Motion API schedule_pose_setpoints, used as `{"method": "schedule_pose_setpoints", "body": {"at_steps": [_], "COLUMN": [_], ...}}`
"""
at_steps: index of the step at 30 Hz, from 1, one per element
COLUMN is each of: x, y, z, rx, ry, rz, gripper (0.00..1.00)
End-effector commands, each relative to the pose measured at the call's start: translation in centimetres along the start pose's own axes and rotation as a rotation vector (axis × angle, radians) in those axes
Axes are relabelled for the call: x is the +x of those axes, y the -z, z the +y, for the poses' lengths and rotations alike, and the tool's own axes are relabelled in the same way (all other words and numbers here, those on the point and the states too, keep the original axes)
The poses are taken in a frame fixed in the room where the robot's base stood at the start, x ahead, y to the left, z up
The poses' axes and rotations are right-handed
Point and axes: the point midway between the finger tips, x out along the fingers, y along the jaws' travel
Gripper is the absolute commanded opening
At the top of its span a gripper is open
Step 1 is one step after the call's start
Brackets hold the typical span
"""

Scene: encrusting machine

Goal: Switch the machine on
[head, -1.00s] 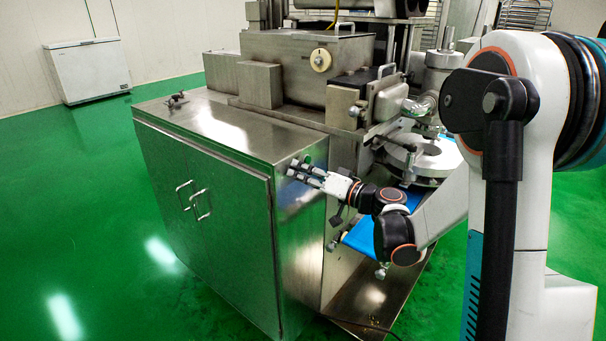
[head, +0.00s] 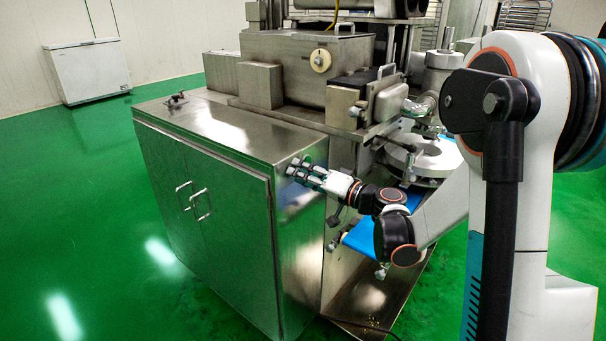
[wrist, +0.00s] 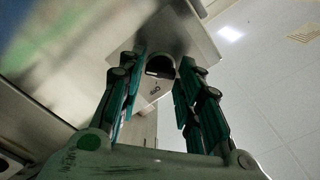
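The machine is a stainless steel unit with a boxy cabinet (head: 205,215) in the head view. My gripper (head: 298,168) is at the upper part of the cabinet's right-hand side face, with its fingers pointing at the panel. In the wrist view my gripper (wrist: 164,72) is open, with one green-padded finger on each side of a dark round knob or switch (wrist: 160,67). The knob sits on a grey metal face with a small dark mark below it. Whether either finger touches the knob, I cannot tell. In the head view my fingers hide the switch.
A blue conveyor belt (head: 368,240) and a round metal plate (head: 425,160) lie close to my forearm. A hopper box with a cream knob (head: 321,60) stands on top. A white chest freezer (head: 88,71) is far left. The green floor at left is clear.

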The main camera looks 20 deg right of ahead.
Motion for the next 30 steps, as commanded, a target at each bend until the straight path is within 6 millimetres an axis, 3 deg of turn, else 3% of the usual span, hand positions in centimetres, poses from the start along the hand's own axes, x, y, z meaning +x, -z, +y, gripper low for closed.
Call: {"method": "schedule_pose_setpoints", "body": {"at_steps": [14, 30], "x": [-0.6, -10.2], "y": [0.1, 0.1], "z": [0.0, 0.1], "rx": [-0.001, 0.0], "ry": [-0.001, -0.002], "rz": [0.002, 0.003], "gripper": [0.48, 0.48]}}
